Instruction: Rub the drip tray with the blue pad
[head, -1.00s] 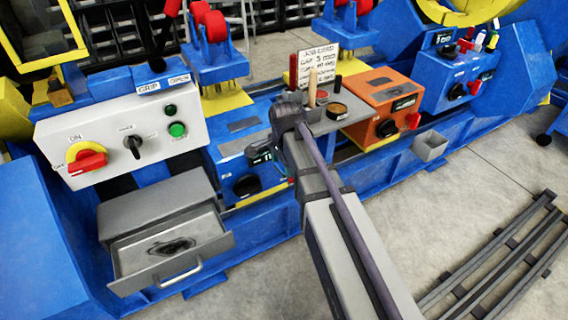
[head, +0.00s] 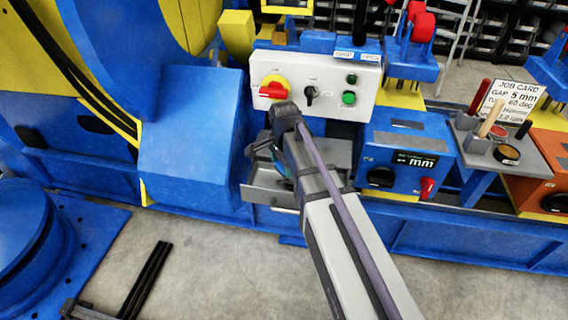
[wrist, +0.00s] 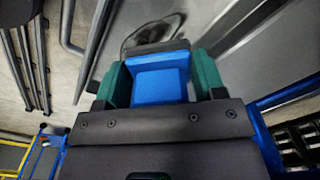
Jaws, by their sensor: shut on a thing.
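The drip tray (head: 268,195) is a shallow grey drawer pulled out below the white control panel; my arm hides part of it. In the wrist view, the drip tray (wrist: 203,17) shows a dark ring-like stain (wrist: 148,36) on its floor. My gripper (head: 264,150) is over the tray. In the wrist view, the teal fingers of my gripper (wrist: 158,73) are shut on the blue pad (wrist: 160,88), one on each side. A grey block lies at the pad's far edge. The stain lies just beyond the pad; I cannot tell whether the pad touches the tray.
The control panel (head: 325,84) with its red switch stands close above the tray. A large blue housing (head: 195,140) is at the left. The job card shelf (head: 468,145) with jars is at the right. Grey floor in front is mostly clear.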

